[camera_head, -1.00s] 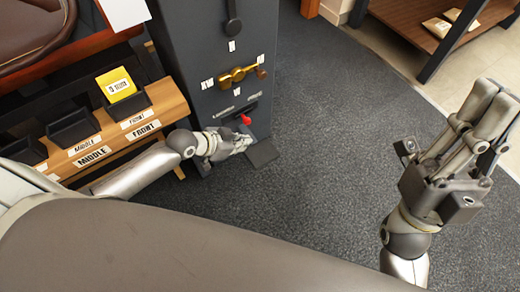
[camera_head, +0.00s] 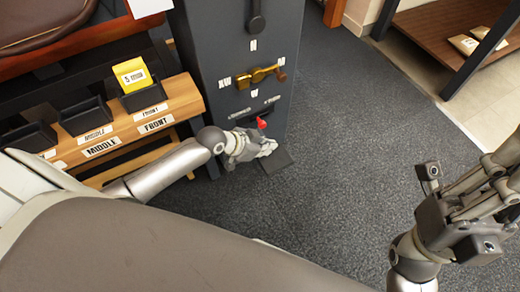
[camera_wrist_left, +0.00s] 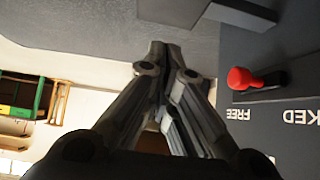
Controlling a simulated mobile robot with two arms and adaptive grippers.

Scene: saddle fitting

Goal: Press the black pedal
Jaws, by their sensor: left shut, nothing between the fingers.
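The black pedal (camera_head: 277,163) is a flat dark plate low at the foot of the dark grey cabinet (camera_head: 215,60). It also shows in the left wrist view (camera_wrist_left: 242,14) at the top right. My left gripper (camera_head: 270,149) is shut and empty, just above and beside the pedal in the head view. The left wrist view shows its fingertips (camera_wrist_left: 164,52) together, to the left of the pedal and apart from it in the picture. My right gripper (camera_head: 512,165) is at the right edge, far from the cabinet, with its fingertips partly cut off.
A red-knobbed lever (camera_head: 262,123) sits on the cabinet just above my left gripper, and a brass handle (camera_head: 255,76) is higher up. A wooden rack with black bins (camera_head: 86,115) stands left. Dark carpet (camera_head: 345,130) is clear to the right.

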